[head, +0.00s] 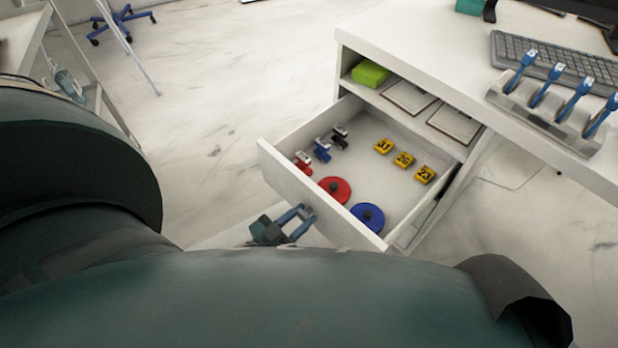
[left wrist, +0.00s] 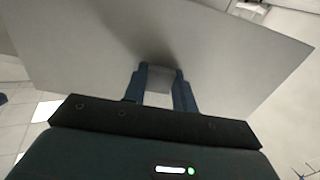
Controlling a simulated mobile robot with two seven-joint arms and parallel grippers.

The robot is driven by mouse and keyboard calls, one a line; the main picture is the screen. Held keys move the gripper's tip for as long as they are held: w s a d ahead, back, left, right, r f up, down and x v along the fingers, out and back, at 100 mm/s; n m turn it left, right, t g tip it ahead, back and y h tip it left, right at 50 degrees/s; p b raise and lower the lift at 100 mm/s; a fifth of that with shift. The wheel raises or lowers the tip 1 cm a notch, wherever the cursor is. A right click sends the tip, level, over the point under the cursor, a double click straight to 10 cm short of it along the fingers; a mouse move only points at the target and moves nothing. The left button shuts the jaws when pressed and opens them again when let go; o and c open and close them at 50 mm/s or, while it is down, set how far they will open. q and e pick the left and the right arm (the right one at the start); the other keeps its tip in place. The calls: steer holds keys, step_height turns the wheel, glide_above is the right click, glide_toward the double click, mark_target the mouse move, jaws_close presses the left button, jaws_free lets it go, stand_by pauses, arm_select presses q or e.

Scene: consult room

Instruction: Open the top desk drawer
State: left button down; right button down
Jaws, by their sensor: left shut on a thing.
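The top desk drawer (head: 290,182) is pulled well out of the white desk (head: 480,70) in the head view, its inside in plain sight. My left gripper (head: 302,214) is at the outer face of the drawer front, its blue fingers shut on the drawer handle. The left wrist view shows the two fingers (left wrist: 160,88) on either side of the grey handle (left wrist: 160,80), against the pale drawer front (left wrist: 220,50). In the head view the handle is mostly hidden by the fingers. My right gripper is not in view.
The drawer holds a red disc (head: 335,189), a blue disc (head: 367,217), several yellow number blocks (head: 404,159) and small clips (head: 322,150). A green block (head: 369,73) lies on the shelf above. A keyboard (head: 550,60) and a rack (head: 545,115) stand on the desktop.

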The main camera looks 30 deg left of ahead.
arm_select(q)
steer(key=shift+s, duration=0.15)
steer(key=c, duration=1.1)
jaws_free()
steer(key=shift+s+a, duration=0.1)
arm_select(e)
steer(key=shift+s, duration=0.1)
